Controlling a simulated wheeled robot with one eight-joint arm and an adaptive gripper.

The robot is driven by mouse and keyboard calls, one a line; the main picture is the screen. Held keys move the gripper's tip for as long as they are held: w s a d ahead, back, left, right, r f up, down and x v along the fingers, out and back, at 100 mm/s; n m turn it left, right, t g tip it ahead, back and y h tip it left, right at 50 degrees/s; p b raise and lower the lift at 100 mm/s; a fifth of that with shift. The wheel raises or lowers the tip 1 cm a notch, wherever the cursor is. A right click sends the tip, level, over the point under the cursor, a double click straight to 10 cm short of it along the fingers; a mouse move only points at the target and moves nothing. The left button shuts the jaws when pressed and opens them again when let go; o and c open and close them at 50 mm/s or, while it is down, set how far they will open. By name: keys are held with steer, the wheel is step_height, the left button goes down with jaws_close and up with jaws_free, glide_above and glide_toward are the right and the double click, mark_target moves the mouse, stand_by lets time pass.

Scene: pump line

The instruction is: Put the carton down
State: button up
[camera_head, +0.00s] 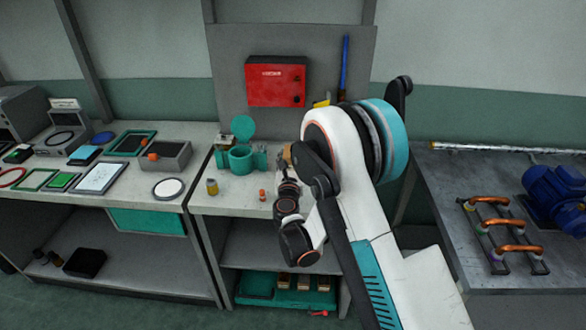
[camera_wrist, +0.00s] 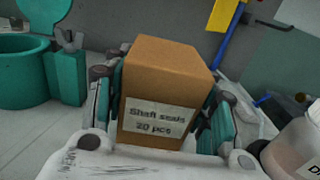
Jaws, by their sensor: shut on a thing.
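The carton (camera_wrist: 158,88) is a brown box with a white label reading "Shaft seals 20 pcs". In the wrist view it stands between the two fingers of my gripper (camera_wrist: 165,115), which is shut on it. In the head view my arm covers most of the gripper, and only a small brown patch of the carton (camera_head: 287,154) shows beside the arm. The light bench top (camera_head: 225,200) lies under and around the gripper. I cannot tell whether the carton's base touches the bench.
A teal vessel with a raised round lid (camera_head: 240,159) stands left of the carton. A small amber bottle (camera_head: 212,187) and a small orange item (camera_head: 262,194) stand on the bench front. A red box (camera_head: 276,81) hangs behind.

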steer(key=shift+f, duration=1.2)
steer(key=shift+f, duration=0.1)
steer(key=o, duration=1.2)
steer(key=shift+o, duration=0.2)
